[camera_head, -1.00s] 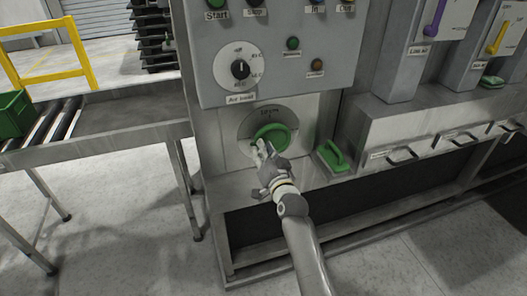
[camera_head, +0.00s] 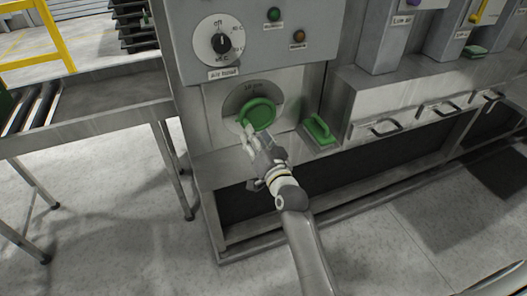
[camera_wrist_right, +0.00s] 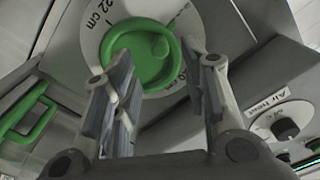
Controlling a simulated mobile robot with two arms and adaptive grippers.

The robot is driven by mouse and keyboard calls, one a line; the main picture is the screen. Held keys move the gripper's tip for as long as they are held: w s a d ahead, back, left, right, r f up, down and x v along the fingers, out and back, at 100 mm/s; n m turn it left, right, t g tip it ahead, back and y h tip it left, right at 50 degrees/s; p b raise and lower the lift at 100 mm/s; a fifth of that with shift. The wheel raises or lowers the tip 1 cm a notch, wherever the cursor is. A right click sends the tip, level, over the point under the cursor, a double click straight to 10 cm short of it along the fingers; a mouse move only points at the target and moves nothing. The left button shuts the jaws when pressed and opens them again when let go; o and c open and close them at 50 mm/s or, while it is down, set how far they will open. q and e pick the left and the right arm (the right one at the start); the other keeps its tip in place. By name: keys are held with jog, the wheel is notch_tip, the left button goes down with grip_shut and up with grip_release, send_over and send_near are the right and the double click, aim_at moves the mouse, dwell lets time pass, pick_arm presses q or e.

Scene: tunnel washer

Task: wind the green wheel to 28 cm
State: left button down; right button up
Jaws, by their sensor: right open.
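The green wheel (camera_head: 260,111) sits on a round pale dial plate (camera_head: 236,100) on the front of the grey machine. The dial print is too small to read surely in the head view. In the right wrist view the wheel (camera_wrist_right: 148,68) shows close up, with "22 cm" printed on the dial (camera_wrist_right: 97,28) beside it. My right gripper (camera_head: 247,133) is at the wheel's lower left edge in the head view. In the wrist view its two fingers (camera_wrist_right: 157,62) are open and spread on either side of the wheel; I cannot tell whether they touch it. My left gripper is not in view.
A green handle (camera_head: 319,130) lies on the ledge to the right. Drawers with metal handles (camera_head: 383,128) stand further right. A roller conveyor (camera_head: 95,101) is at the left. The floor in front is clear.

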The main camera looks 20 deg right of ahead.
jog(key=s, duration=0.6)
jog(key=shift+f, duration=0.15)
